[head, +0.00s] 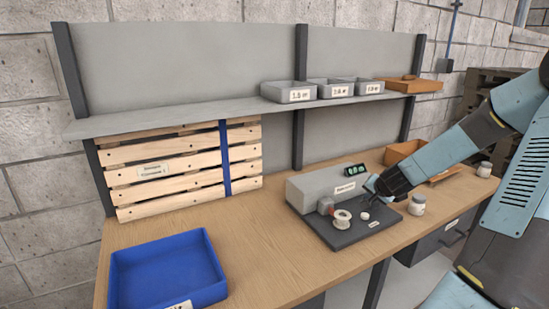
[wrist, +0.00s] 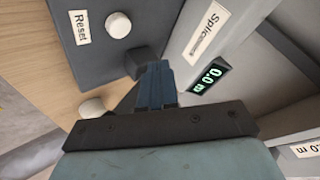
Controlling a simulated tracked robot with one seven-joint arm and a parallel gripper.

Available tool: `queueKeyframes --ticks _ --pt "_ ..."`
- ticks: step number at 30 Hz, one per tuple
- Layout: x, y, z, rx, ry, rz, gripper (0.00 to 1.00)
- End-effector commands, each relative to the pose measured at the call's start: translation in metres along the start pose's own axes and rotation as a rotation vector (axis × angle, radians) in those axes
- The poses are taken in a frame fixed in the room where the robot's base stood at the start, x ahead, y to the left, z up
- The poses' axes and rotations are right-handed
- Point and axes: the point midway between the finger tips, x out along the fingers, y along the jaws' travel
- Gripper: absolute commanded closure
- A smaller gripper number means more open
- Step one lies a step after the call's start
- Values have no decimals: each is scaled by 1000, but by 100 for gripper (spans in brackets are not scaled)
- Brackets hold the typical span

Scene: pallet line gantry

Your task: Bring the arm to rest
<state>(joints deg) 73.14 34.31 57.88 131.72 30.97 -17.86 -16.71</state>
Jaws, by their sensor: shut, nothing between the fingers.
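My gripper (head: 371,184) is at the end of my arm, which reaches in from the right over the bench. It is shut and empty, just in front of the grey splicer box (head: 325,187) and above its dark base plate (head: 335,238). In the wrist view the shut fingers (wrist: 160,70) point toward a small dark block (wrist: 138,61) on the plate. I cannot tell whether they touch it. A white round button (wrist: 118,24) is close by, beside a "Reset" label (wrist: 78,27). A lit display (wrist: 207,77) is to the right of the fingers.
A white spool (head: 342,219) is on the plate. White-lidded jars (head: 416,205) (head: 484,169) and an orange-brown tray (head: 402,152) are near my arm. A blue bin (head: 166,270) is at the front left. Grey bins (head: 288,92) line the shelf. The bench between is clear.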

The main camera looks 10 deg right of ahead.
Motion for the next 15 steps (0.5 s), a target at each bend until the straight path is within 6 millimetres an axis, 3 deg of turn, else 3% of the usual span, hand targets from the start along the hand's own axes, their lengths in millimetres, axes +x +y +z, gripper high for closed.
queueKeyframes --ticks 8,15 --pt "-22 -39 34 -190 -87 15 100" --pt "-58 -70 64 -364 -164 44 100"
